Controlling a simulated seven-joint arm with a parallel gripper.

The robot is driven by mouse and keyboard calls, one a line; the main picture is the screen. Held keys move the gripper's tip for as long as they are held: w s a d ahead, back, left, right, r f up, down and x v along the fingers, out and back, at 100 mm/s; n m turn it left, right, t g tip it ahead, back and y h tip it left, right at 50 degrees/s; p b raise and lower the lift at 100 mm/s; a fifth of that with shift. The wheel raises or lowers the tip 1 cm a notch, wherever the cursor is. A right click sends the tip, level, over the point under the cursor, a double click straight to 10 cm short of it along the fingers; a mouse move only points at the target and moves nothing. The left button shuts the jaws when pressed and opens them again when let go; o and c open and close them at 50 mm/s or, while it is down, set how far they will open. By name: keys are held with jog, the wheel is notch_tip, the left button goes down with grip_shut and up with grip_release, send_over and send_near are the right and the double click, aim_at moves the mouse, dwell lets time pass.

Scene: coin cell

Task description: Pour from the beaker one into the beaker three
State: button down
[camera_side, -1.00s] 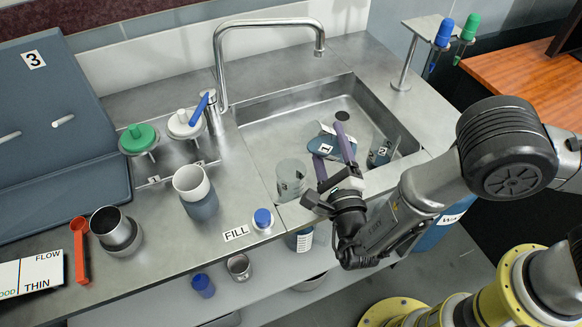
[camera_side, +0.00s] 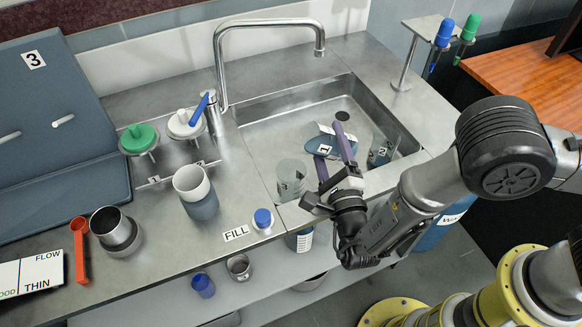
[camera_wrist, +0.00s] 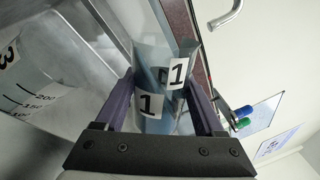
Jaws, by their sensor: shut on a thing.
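Beaker one (camera_side: 325,151), labelled 1 and holding bluish liquid, is held strongly tilted above the sink. My gripper (camera_side: 332,148) is shut on it with its purple fingers on either side. In the wrist view beaker one (camera_wrist: 153,75) sits between the fingers (camera_wrist: 160,105), with two "1" labels showing. Beaker three (camera_side: 291,180) is clear and stands upright at the sink's front left, left of and below beaker one; no coloured liquid shows in it. In the wrist view it (camera_wrist: 55,80) is large at left with its "3" label and graduations. No pouring stream is visible.
Beaker two (camera_side: 381,152) stands at the sink's right. The faucet (camera_side: 270,25) arches over the back of the sink (camera_side: 262,125). A grey-white cup (camera_side: 197,190), a blue-capped bottle (camera_side: 262,220) and a FILL label (camera_side: 236,233) are on the counter to the left.

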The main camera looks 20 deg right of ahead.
jog(key=shift+f+n, duration=0.15)
jog(key=shift+n, duration=0.55)
dwell(0.5)
jog(key=shift+a+r+n+y, duration=0.1)
jog(key=shift+r+n+y, duration=0.3)
jog(key=shift+n, duration=0.5)
dwell(1.5)
jog(key=shift+a+f+n, duration=0.25)
jog(key=shift+a+n, duration=0.2)
jog(key=shift+n, duration=0.35)
dwell(1.0)
